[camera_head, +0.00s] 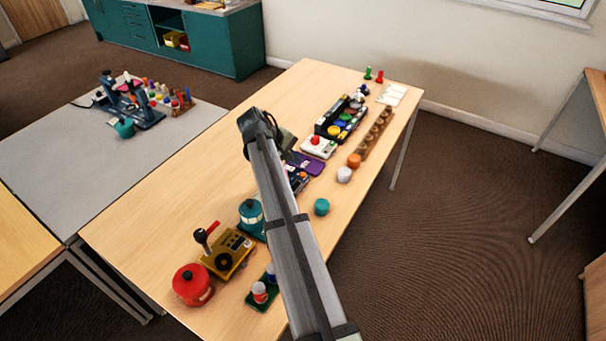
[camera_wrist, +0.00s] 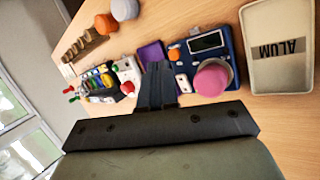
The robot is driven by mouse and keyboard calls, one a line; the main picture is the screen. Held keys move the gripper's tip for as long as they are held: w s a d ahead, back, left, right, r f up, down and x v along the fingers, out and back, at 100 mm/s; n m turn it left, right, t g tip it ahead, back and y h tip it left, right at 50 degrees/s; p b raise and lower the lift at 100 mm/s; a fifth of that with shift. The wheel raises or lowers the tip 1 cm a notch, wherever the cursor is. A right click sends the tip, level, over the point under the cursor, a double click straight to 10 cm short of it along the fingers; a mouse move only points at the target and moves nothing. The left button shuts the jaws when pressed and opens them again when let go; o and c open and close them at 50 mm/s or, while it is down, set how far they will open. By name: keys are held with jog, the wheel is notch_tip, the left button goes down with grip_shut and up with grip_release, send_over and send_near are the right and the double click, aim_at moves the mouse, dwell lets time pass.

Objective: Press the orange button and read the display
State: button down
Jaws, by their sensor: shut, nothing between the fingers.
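In the wrist view a dark blue device carries a display (camera_wrist: 206,42) with a dark screen in a pale frame; I cannot read anything on it. An orange button (camera_wrist: 174,54) is on the same device, to the left of the display. A pink round object (camera_wrist: 213,77) covers part of the device's near side. My gripper (camera_wrist: 157,68) is shut and empty, its fingertips just left of the orange button in the picture; I cannot tell the gap in depth. In the head view my arm hides most of the device (camera_head: 298,182), and its button is not clear.
A purple item (camera_wrist: 152,52) lies beside the device. A pale plate marked ALUM (camera_wrist: 278,70) is at the right. In the head view a red pot (camera_head: 193,287), a yellow device (camera_head: 229,254) and a teal cylinder (camera_head: 321,207) stand on the table. The table's left middle is clear.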

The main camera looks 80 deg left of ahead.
aim_at(301, 175)
jog(key=shift+w+a+r+n+t+y, duration=0.25)
jog(key=shift+w+a+r+n+t, duration=0.15)
jog(key=shift+n, duration=0.85)
jog(key=shift+w+a+r+n+t+y, duration=0.3)
jog(key=shift+w+r+n, duration=0.2)
jog(key=shift+n, duration=0.8)
jog(key=shift+w+a+r+n+t+y, duration=0.3)
jog(key=shift+w+a+r+n, duration=0.15)
jog(key=shift+n, duration=0.8)
jog(key=shift+f, duration=4.35)
jog(key=shift+f, duration=0.9)
jog(key=shift+r, duration=0.9)
